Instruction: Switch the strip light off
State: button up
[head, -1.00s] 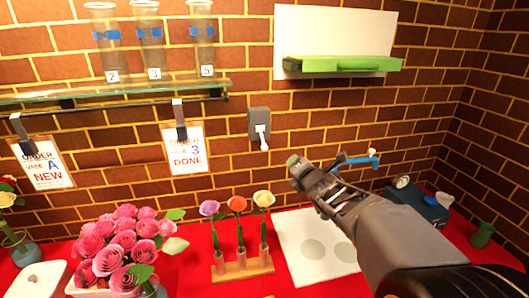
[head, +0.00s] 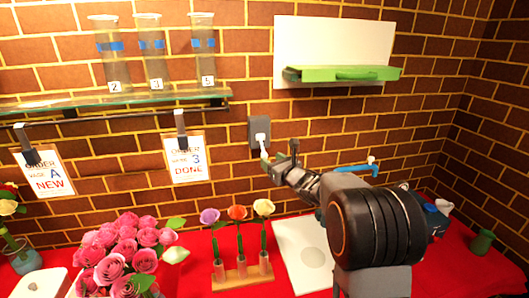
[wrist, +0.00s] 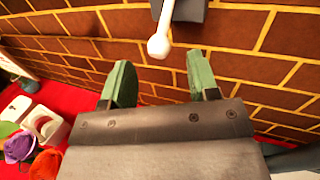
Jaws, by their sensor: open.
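The light switch is a grey wall box (head: 259,132) with a white lever (head: 262,142) that hangs downward, on the brick wall. In the wrist view the lever (wrist: 160,38) shows at the top, its rounded end between and just beyond my two green fingertips. My gripper (head: 279,156) is open and close below the switch in the head view; in the wrist view its fingers (wrist: 159,82) are apart with nothing between them. I cannot tell whether a finger touches the lever. A white panel (head: 335,50) with a green ledge (head: 345,74) is on the wall.
A glass shelf (head: 115,102) with labelled tubes is at the left, with order cards (head: 186,158) hanging below. Pink roses (head: 122,250) and a wooden flower stand (head: 242,273) stand on the red table. A blue tap (head: 350,167) is right of my gripper.

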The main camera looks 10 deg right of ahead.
aim_at(264, 154)
jog(key=shift+p+x, duration=0.75)
jog(key=shift+x, duration=1.85)
jog(key=shift+c, duration=0.3)
grip_shut()
